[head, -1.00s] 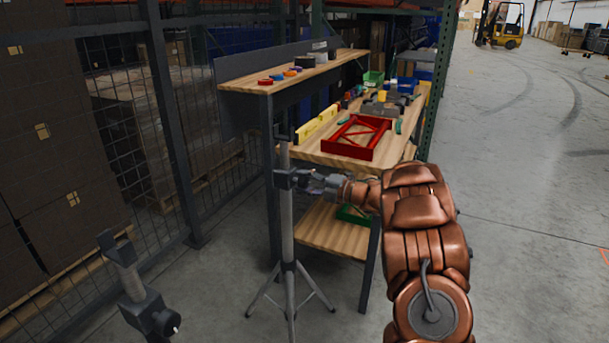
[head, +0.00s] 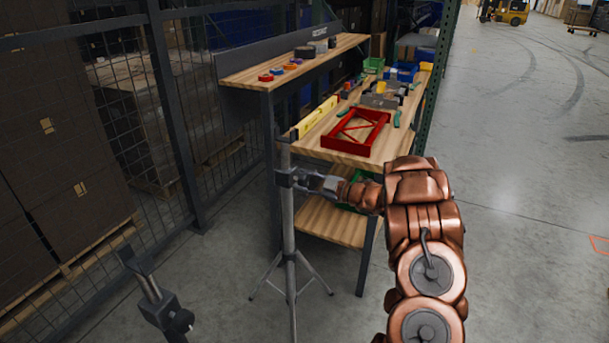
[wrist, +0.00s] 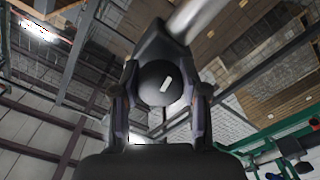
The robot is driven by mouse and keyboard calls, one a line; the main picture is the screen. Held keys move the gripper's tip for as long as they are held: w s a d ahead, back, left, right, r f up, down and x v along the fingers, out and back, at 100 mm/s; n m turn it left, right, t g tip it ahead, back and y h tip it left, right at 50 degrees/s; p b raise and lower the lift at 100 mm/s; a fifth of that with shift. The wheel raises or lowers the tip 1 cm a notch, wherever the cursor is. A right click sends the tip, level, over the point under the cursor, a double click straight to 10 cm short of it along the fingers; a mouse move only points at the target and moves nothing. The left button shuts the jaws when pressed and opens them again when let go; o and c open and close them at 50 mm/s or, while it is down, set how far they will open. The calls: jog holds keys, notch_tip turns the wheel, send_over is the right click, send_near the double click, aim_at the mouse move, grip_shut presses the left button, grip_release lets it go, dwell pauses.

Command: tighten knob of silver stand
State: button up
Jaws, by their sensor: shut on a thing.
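The silver stand (head: 288,225) stands upright on its tripod legs in front of the workbench in the head view. A dark clamp collar sits high on its pole. In the wrist view the round black knob (wrist: 160,84), with a white mark on its face, lies between the two fingers of my gripper (wrist: 160,104). The gripper is shut on the knob. In the head view my gripper (head: 312,182) meets the collar from the right, and the knob is hidden there.
A second, darker stand (head: 160,302) is at the lower left. The workbench (head: 335,165) behind holds a red frame (head: 356,133), a yellow level (head: 317,117) and several small items. A wire mesh fence (head: 125,110) stands at the left. Open floor (head: 525,190) lies at the right.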

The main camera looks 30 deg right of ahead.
jog(key=shift+m+p, duration=0.35)
jog(key=shift+m, duration=0.35)
jog(key=o, duration=1.2)
jog(key=shift+c, duration=0.2)
jog(key=v, duration=1.2)
jog(key=shift+f, duration=0.1)
